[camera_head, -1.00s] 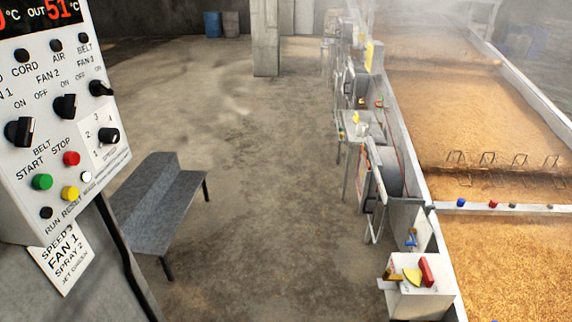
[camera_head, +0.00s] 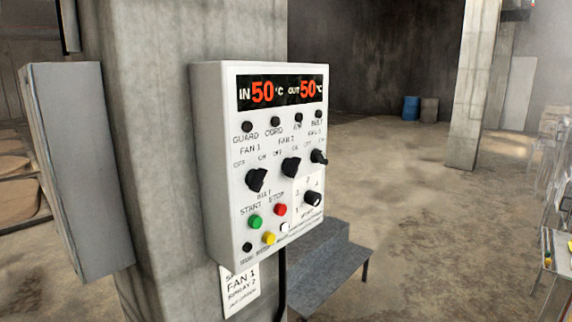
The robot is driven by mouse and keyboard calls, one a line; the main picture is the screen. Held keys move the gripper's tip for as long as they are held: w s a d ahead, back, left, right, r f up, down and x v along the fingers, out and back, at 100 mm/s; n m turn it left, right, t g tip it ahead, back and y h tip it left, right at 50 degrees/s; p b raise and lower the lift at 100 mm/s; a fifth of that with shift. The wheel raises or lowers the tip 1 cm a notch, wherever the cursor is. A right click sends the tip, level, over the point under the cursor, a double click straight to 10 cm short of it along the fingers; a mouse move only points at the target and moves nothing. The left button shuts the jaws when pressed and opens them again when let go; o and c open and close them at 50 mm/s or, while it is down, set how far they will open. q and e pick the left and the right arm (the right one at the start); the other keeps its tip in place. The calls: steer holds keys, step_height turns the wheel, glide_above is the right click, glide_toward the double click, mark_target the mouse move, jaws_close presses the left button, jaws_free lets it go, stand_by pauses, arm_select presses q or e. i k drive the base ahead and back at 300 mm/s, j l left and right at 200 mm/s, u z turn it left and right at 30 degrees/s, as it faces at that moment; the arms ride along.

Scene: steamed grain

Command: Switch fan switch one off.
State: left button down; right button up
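The fan 1 switch (camera_head: 256,180) is a black rotary knob at the left of the knob row on a white control panel (camera_head: 226,150). Its handle is tilted; I cannot tell for sure which label it points to. The fan 2 switch (camera_head: 291,167) is a similar black knob in the middle, and the fan 3 switch (camera_head: 318,157) is at the right. Neither of my grippers is in view.
The panel hangs on a concrete pillar (camera_head: 150,130), with a grey box (camera_head: 80,170) on its left side. A grey bench (camera_head: 322,262) stands behind the panel at right. Barrels (camera_head: 420,109) stand far back.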

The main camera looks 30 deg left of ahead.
mark_target(255, 179)
steer(key=u, duration=1.1)
